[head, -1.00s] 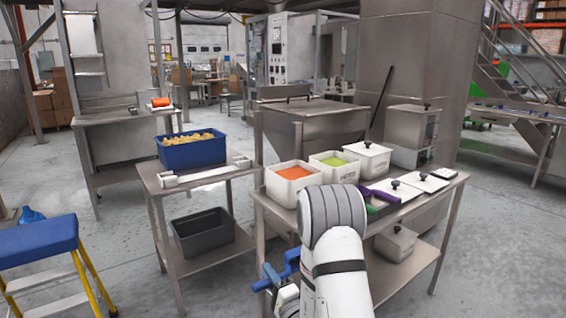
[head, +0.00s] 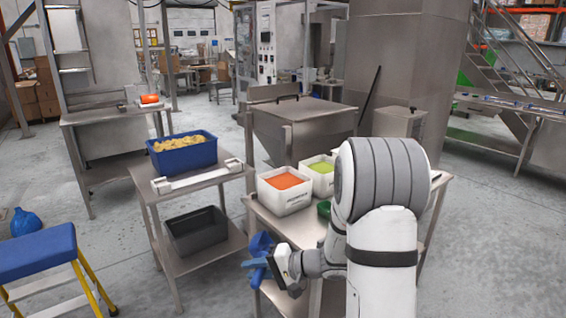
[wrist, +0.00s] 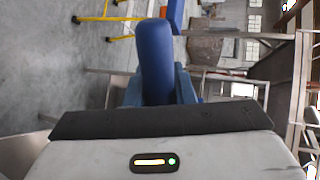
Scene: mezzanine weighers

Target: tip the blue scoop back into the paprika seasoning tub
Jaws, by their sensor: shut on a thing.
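My gripper (head: 272,267) is shut on the blue scoop (head: 260,243), in front of the near left edge of the table with the tubs. In the wrist view the blue scoop (wrist: 155,60) stands out from between my jaws; I cannot tell whether anything is in it. The tub with orange-red powder (head: 285,190), which looks like the paprika tub, is open on the table's left side. It is behind and a little above the scoop in the head view, apart from it. My arm covers the right part of the table.
A tub of green seasoning (head: 320,175) stands just right of the orange-red one. A blue crate of yellowish pieces (head: 183,162) sits on the left table, with a grey bin (head: 197,232) on its lower shelf. A blue step stool (head: 38,252) stands at far left.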

